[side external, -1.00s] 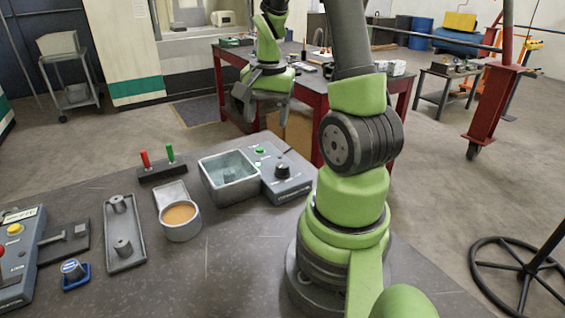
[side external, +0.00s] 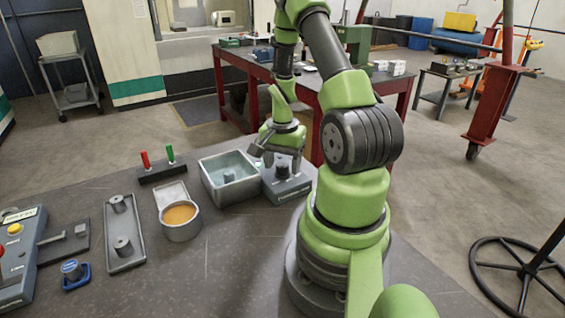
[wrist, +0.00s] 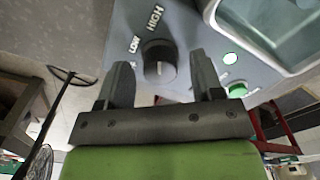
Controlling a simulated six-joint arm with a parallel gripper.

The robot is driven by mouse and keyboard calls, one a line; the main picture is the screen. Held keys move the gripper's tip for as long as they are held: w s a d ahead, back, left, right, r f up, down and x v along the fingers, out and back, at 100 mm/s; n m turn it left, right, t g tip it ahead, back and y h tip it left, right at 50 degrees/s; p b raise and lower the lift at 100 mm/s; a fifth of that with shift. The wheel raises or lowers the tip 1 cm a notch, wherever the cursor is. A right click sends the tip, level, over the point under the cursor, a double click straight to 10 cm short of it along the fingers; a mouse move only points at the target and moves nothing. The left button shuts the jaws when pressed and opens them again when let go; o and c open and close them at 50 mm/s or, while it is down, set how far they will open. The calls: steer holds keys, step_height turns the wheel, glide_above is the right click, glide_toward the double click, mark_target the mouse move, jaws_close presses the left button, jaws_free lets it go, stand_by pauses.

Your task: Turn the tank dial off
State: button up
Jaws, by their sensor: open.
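The tank dial (wrist: 158,58) is a round black knob on a grey control box in the wrist view, with LOW and HIGH printed beside it. A pale mark shows on its side toward my gripper. Another label is mostly hidden by the left finger. My gripper (wrist: 160,76) is open, its two fingers either side of the dial in the picture; I cannot tell whether they touch it. In the side view my gripper (side external: 277,157) is just above the dial (side external: 282,171). The grey tank (side external: 215,192) with liquid adjoins the box.
A round pot (side external: 181,227) of orange liquid, a grey tray (side external: 125,222) with two posts and a red-and-green-handled block (side external: 162,174) stand left of the tank.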

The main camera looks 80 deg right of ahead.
steer(key=c, duration=0.9)
